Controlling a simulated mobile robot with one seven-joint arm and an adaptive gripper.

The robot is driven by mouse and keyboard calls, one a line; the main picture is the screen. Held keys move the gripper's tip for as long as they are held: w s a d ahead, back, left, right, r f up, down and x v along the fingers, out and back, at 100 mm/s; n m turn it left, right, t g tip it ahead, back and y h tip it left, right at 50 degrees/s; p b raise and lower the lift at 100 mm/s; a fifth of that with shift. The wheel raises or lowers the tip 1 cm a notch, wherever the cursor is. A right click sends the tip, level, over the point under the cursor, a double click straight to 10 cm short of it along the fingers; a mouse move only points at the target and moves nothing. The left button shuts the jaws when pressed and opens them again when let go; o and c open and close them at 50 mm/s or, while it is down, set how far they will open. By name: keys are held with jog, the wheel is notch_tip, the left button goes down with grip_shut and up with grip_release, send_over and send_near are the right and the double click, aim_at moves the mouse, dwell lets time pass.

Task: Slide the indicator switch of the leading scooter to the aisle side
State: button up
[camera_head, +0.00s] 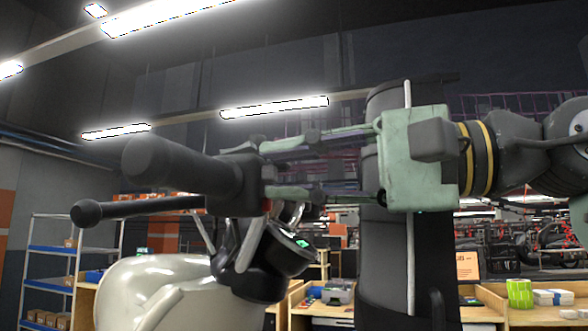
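The scooter (150,288) has a cream body and stands at the lower left. Its black handlebar grip (185,165) points left, with a brake lever (140,208) below it. The dark switch housing (250,178) is at the grip's inner end, with a small reddish part on its right side. I cannot make out the indicator switch or its position. My gripper (268,170), pale green, comes in from the right with its two fingers apart, one above and one below the housing's inner end. Whether the fingertips touch the housing I cannot tell. A round dash with a green display (303,242) sits below the fingers.
A blue shelf rack (48,250) with boxes stands at the far left. Wooden benches (490,300) with bins and green tape rolls (520,293) stand at the back right. Red machinery or vehicles show behind. Open air lies above the handlebar.

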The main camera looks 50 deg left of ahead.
jog(key=v, duration=1.1)
jog(key=shift+w+d, duration=0.25)
jog(key=shift+d, duration=0.1)
jog(key=shift+s+f, duration=0.1)
